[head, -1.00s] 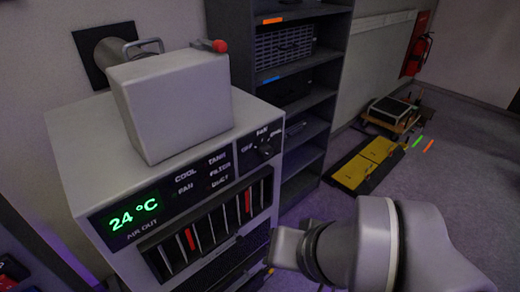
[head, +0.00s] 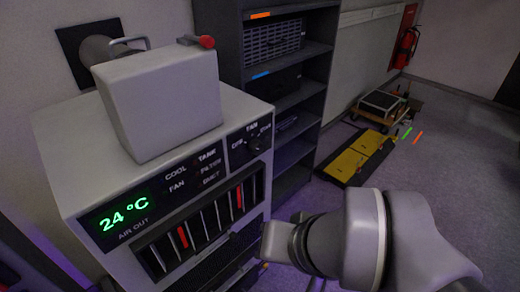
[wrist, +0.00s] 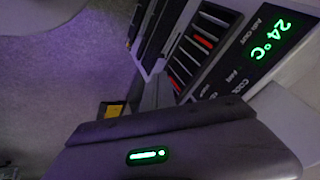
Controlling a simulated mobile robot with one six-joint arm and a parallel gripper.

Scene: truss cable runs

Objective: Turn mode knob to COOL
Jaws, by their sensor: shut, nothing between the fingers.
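The mode knob (head: 254,141) is a small dark dial on the black panel at the upper right of the cooling unit's front. The labels OFF, FAN and COOL stand around it. Its pointer is too small and dark to read. The cooling unit (head: 70,140) is a pale box with a green 24 °C display (head: 123,214), which also shows in the wrist view (wrist: 270,40). My gripper (wrist: 157,92) is shut and empty in the wrist view, apart from the unit. In the head view its fingers are hidden; my arm is right of and below the knob.
A pale block (head: 160,105) with a red-tipped lever (head: 206,41) stands on the unit. Slots with red strips (head: 184,237) lie below the panel. A dark shelf rack (head: 300,130) stands right behind. A yellow-black ramp (head: 358,157) lies on the floor; open floor is at right.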

